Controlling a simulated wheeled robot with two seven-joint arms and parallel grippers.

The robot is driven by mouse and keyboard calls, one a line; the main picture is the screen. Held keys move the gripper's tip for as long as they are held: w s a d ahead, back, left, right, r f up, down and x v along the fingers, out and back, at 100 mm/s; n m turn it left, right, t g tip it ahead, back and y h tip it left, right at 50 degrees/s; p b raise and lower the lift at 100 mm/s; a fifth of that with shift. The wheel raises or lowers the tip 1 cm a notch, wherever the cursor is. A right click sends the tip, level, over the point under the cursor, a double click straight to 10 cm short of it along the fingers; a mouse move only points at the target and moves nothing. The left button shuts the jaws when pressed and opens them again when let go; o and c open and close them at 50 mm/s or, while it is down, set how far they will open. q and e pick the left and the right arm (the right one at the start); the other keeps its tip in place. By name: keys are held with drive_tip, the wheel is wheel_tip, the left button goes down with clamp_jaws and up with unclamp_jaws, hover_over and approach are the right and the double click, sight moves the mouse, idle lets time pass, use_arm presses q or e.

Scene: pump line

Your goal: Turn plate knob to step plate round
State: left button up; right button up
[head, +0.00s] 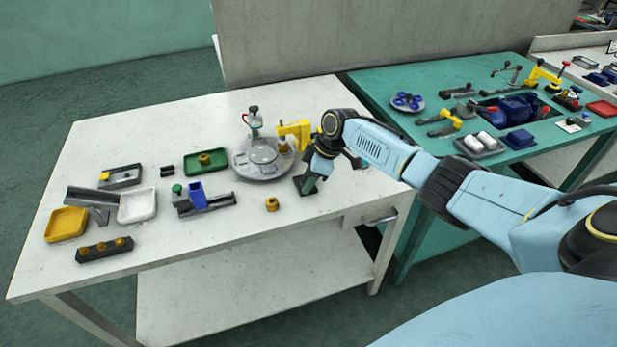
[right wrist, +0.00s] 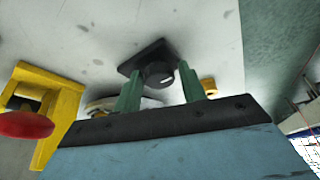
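The round grey plate (head: 252,172) lies on the white table, with lighter segments on top. The plate knob, a dark round knob (right wrist: 158,76) with a white mark on a dark square base (right wrist: 128,68), shows in the right wrist view. In the head view its dark base (head: 301,186) is mostly behind my right gripper. My right gripper (head: 311,183) points down over it. Its green fingers (right wrist: 161,88) are apart, and the knob appears between them; I cannot tell whether they touch it. My left gripper is not in view.
A yellow press frame (head: 295,130) stands close beside my right gripper; it also shows in the right wrist view (right wrist: 62,110). Trays and fixtures fill the table's left part. A green table (head: 440,85) stands at right.

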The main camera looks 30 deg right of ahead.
drive_tip(key=shift+o, duration=1)
drive_tip(key=shift+d+r, duration=0.1)
drive_tip(key=shift+r, duration=0.15)
drive_tip(key=p+v, duration=0.2)
drive_tip(key=v, duration=1.1)
